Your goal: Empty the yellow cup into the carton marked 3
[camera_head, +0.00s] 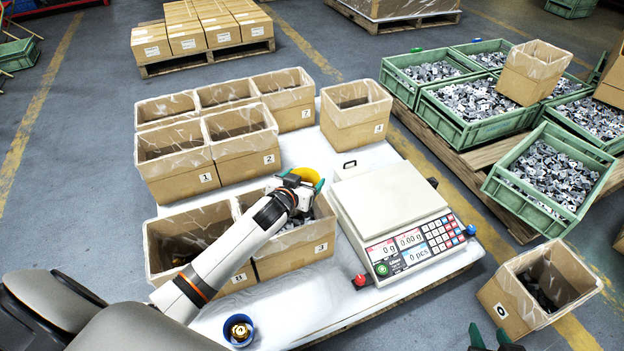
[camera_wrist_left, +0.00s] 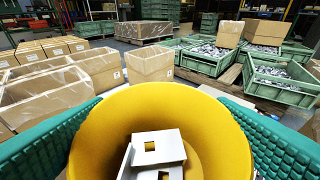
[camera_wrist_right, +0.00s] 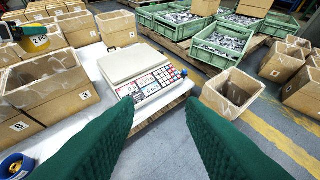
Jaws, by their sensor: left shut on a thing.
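The yellow cup (camera_head: 308,174) is held between the green fingers of my left gripper (camera_head: 300,178), above the carton marked 3 (camera_head: 296,260). In the left wrist view the cup (camera_wrist_left: 222,125) has a finger on each side, and pale stamped parts (camera_wrist_left: 158,150) lie inside it. I cannot tell how far the cup is tilted. Grey parts show inside carton 3, partly hidden by my arm. The right wrist view also shows the cup (camera_wrist_right: 40,44) above that carton. My right gripper (camera_wrist_right: 165,115) is open and empty, right of the table.
A scale (camera_head: 390,205) stands right of carton 3. Carton 2 (camera_head: 245,160) and others stand behind; another carton (camera_head: 165,240) adjoins on the left. A blue cup (camera_head: 238,330) with brass-coloured parts is at the front. A carton marked 0 (camera_head: 515,300) stands at the right.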

